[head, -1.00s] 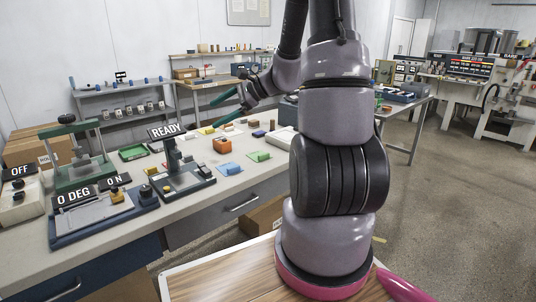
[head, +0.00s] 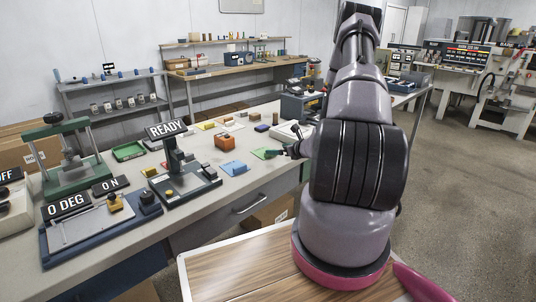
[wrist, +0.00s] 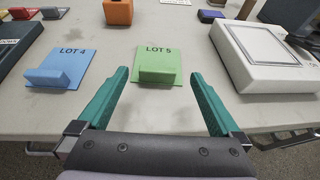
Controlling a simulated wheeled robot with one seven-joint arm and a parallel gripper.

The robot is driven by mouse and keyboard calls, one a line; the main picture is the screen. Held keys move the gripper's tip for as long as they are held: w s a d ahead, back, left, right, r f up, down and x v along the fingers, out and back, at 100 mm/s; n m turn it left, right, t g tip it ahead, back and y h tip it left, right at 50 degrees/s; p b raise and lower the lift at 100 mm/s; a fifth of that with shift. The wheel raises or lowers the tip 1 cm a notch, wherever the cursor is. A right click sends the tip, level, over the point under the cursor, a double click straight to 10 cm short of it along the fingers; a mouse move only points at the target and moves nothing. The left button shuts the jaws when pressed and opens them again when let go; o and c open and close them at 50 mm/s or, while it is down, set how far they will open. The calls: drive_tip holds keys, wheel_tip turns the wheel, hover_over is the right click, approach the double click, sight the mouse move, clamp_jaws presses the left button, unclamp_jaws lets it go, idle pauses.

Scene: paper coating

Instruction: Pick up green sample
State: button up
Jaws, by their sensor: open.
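The green sample (wrist: 158,63) is a flat green card marked LOT 5 with a raised green block at its near end. It lies on the bench, centred ahead of my gripper (wrist: 158,88) in the wrist view. My gripper's teal fingers are open and empty, one on each side of the sample's near end, with no contact visible. In the head view the green sample (head: 264,153) lies near the bench's front edge, just left of my gripper (head: 281,153), whose fingers are partly hidden by my arm.
A blue LOT 4 sample (wrist: 60,68) lies left of the green one. A white device (wrist: 268,58) stands close on the right. An orange block (wrist: 118,11) sits behind. Stands and sign-topped devices, including the READY stand (head: 178,170), occupy the bench's left part.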

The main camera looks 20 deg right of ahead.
drive_tip(key=x, duration=0.7)
drive_tip(key=shift+s+a+f, duration=0.1)
drive_tip(key=shift+s+f, duration=0.15)
drive_tip(key=shift+f, duration=0.15)
drive_tip(key=c, duration=1.3)
drive_tip(key=shift+o, duration=0.2)
drive_tip(key=shift+r, duration=0.1)
